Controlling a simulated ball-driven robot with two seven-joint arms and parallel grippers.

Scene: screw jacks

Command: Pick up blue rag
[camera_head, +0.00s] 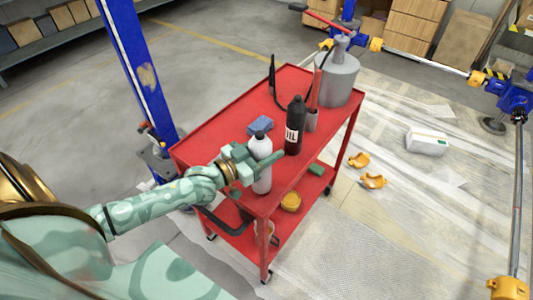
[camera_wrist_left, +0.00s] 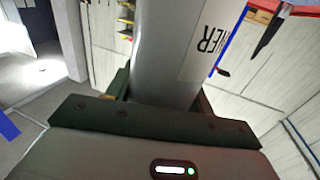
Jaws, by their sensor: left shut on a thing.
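The blue rag (camera_head: 260,125) lies folded on the red cart's top shelf, just behind a light grey bottle (camera_head: 263,183) in the head view. My left gripper (camera_head: 259,158) is shut on that bottle, around its body below the cap. The bottle stands upright at the cart's near edge; I cannot tell whether its base touches the shelf. In the left wrist view the bottle (camera_wrist_left: 172,55) fills the space between the fingers, with part of a label showing. The rag does not show there. My right gripper is not in view.
The red cart (camera_head: 215,133) also holds a dark bottle (camera_head: 295,128) right of the rag and a large grey can (camera_head: 338,78) at the back. A blue post (camera_head: 136,70) stands left of the cart. The shelf left of the rag is clear.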

